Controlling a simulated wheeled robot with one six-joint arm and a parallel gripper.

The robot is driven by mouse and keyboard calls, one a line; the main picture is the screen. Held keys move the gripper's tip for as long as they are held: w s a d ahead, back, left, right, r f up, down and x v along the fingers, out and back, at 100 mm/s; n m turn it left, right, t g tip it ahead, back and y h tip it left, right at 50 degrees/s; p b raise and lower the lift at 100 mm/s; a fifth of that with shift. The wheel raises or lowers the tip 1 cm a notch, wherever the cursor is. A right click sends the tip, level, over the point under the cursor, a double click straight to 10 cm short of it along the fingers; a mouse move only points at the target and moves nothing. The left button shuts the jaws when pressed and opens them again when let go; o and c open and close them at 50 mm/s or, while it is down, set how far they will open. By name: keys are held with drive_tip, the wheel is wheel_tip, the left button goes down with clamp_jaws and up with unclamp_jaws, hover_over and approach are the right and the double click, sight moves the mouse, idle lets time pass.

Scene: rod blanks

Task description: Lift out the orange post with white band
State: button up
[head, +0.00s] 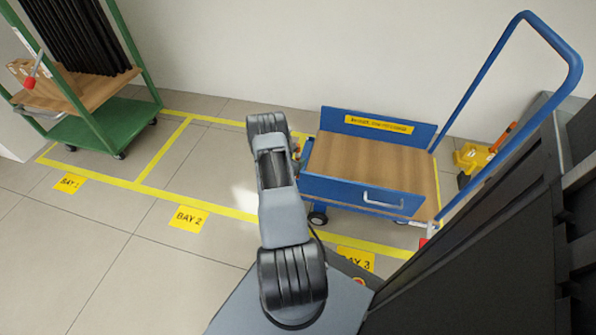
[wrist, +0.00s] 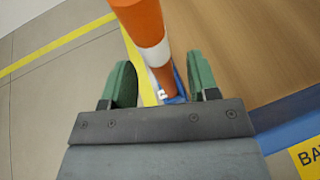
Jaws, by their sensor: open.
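The orange post with white band (wrist: 152,52) shows in the wrist view, running from the top edge down between the two green finger pads of my gripper (wrist: 160,78). My gripper is open, with a pad on each side of the post. The post's lower end meets something blue, partly hidden by my gripper body.
A blue cart (head: 362,196) with a wooden deck stands right of my arm, its tall handle (head: 570,70) rising at right. A green rack (head: 95,125) with black rods stands at left. A yellow object (head: 472,158) lies beyond the cart. Floor around BAY 2 (head: 187,219) is clear.

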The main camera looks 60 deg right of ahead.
drive_tip(key=shift+b+x, duration=0.3)
drive_tip(key=shift+x, duration=1)
drive_tip(key=c, duration=0.8)
drive_tip(key=shift+r, duration=0.15)
wheel_tip(320, 180, up, 16)
drive_tip(key=p, duration=0.6)
drive_tip(key=shift+r+p, duration=0.15)
drive_tip(key=shift+p, duration=0.2)
drive_tip(key=shift+r, duration=0.75)
drive_tip(key=shift+w, duration=0.1)
